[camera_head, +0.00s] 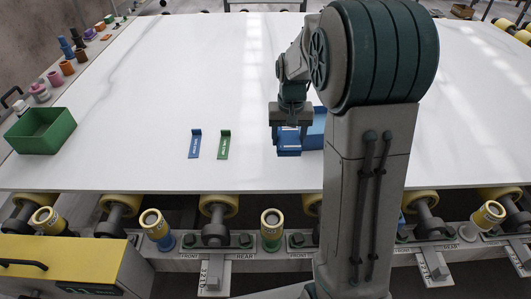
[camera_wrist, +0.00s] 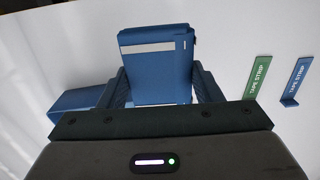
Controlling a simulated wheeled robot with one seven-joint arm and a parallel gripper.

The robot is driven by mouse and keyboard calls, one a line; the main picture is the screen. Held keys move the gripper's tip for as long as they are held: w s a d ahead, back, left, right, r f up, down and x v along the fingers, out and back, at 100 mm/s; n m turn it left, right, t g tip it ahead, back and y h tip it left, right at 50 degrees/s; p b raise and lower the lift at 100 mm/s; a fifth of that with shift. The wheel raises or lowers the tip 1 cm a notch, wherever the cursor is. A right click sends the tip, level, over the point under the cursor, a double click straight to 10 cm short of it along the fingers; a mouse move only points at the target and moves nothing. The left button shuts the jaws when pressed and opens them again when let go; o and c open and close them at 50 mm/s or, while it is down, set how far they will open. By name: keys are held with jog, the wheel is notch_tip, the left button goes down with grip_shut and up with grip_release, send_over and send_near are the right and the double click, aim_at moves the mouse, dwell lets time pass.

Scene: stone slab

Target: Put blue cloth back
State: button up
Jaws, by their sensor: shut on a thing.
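My gripper (camera_head: 290,127) is low over the white slab, a little right of the middle in the head view. In the wrist view, its two fingers (camera_wrist: 160,88) are shut on a blue folded piece, which I take to be the blue cloth (camera_wrist: 155,66). The cloth has a pale stripe across it. It also shows below the gripper in the head view (camera_head: 289,150). I cannot tell whether it touches the slab. A blue box (camera_head: 317,128) stands just right of it, partly hidden by my arm; it shows at left in the wrist view (camera_wrist: 75,104).
A blue tape strip (camera_head: 195,144) and a green tape strip (camera_head: 223,145) lie left of the gripper. A green tray (camera_head: 40,131) stands at the far left. Several small coloured items line the left edge. Rollers and a yellow box (camera_head: 75,262) are at the front. Most of the slab (camera_head: 180,75) is clear.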

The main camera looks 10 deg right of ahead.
jog(key=shift+w, duration=0.2)
jog(key=p, duration=0.2)
send_over(266, 148)
notch_tip(266, 148, down, 6)
jog(key=shift+w+f, duration=0.1)
jog(key=shift+f, duration=2.2)
jog(key=shift+f, duration=0.25)
jog(key=o, duration=0.9)
jog(key=shift+r, duration=0.1)
jog(key=shift+o, duration=0.2)
jog(key=shift+r, duration=0.1)
